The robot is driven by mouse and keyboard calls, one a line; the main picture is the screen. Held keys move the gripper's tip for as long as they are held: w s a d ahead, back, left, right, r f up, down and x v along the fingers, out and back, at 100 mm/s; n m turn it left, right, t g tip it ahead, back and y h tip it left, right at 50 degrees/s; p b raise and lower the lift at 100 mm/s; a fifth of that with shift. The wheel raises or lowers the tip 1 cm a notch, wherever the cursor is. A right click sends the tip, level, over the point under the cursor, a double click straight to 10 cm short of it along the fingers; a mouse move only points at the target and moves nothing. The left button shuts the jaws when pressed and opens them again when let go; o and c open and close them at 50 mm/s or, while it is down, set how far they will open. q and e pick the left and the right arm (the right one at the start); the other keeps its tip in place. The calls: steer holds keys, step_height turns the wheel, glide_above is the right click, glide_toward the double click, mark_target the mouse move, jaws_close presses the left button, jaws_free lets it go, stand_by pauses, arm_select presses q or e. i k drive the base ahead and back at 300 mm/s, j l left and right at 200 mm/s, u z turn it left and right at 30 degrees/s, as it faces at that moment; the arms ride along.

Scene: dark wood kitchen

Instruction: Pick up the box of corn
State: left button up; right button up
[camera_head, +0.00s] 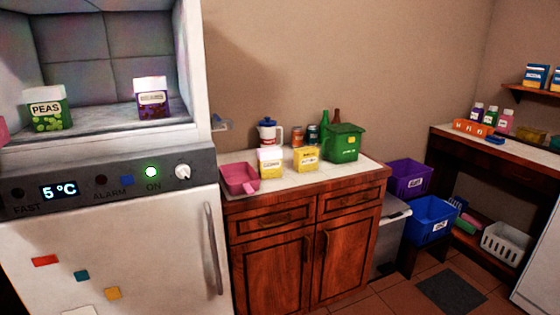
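A yellow box with a white top (271,162) stands upright on the counter, behind and to the right of a pink dustpan-like tray. It has the same white-topped look as the peas box in the fridge, and it looks like the corn box, but its label is too small to read. A second, lower yellow box (306,159) stands just to its right, its label also unreadable. Neither of my grippers is in view.
The counter (335,178) also holds the pink tray (240,178), a blue-lidded jug (269,133), cans, bottles and a green bin (343,142). The fridge (110,240) with a peas box (47,108) and purple box (151,98) stands left. Crates (431,219) stand right.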

mark_target(270, 159)
steer(key=i+l+u, duration=0.2)
steer(key=i+l, duration=0.65)
steer(key=l, duration=0.15)
